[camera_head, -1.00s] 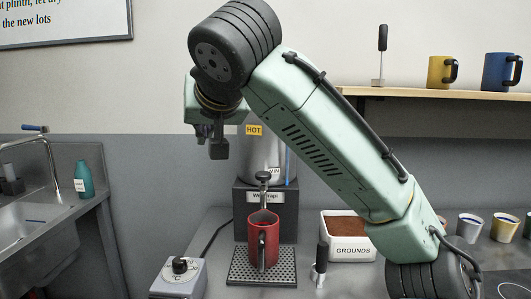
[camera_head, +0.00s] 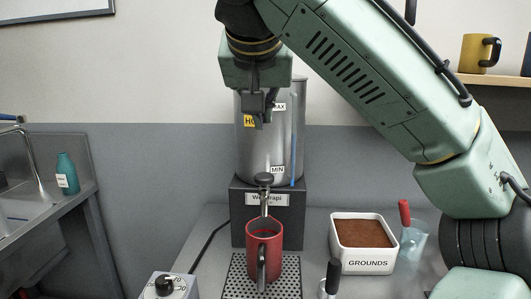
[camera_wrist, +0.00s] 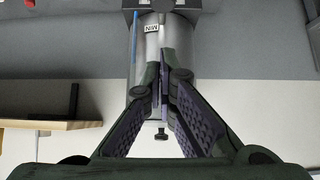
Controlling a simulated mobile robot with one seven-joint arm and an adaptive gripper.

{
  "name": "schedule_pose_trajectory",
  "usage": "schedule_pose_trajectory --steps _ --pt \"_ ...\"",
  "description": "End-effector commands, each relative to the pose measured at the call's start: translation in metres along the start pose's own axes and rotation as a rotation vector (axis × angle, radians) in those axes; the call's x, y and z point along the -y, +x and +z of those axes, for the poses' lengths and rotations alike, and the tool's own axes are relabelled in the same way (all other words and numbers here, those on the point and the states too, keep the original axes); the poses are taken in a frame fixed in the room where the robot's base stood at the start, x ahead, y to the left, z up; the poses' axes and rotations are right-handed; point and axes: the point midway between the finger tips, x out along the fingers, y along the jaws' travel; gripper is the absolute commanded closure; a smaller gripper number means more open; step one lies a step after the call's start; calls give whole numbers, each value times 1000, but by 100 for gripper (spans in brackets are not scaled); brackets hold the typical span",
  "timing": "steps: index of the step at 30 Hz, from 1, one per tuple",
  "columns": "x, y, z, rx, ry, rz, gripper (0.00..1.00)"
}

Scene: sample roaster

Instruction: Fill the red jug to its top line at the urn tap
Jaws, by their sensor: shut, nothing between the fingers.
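The red jug (camera_head: 275,242) stands upright on the drip tray (camera_head: 291,274), handle towards me, below the urn tap (camera_head: 264,192). Its fill level and top line cannot be made out. The steel urn (camera_head: 285,140) sits on a dark base, with MAX and MIN labels, a HOT label and a blue level strip. The urn also shows in the wrist view (camera_wrist: 183,50). My gripper (camera_head: 262,120) is shut and empty, in front of the urn's upper part and above the tap and jug. Its closed fingers (camera_wrist: 160,95) overlap the urn in the wrist view.
A white GROUNDS bin (camera_head: 364,262) stands right of the tray, with a red-handled clear scoop or jug (camera_head: 413,243) beside it. A dial box (camera_head: 172,287) is at front left. A sink (camera_head: 22,180) and teal bottle (camera_head: 67,175) are further left. A shelf (camera_head: 500,80) holds mugs.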

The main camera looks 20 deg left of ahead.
Motion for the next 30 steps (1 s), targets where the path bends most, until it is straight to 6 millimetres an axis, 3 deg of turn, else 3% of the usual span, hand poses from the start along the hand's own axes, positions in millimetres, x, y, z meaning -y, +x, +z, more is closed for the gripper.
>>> schedule_pose_trajectory --steps 5,18,24,30 --pt "0 17 0 3 -1 -3 100" --pt "0 104 3 1 -2 1 100" --pt "0 122 22 1 -2 0 100" --pt "0 128 29 1 -1 -2 100"
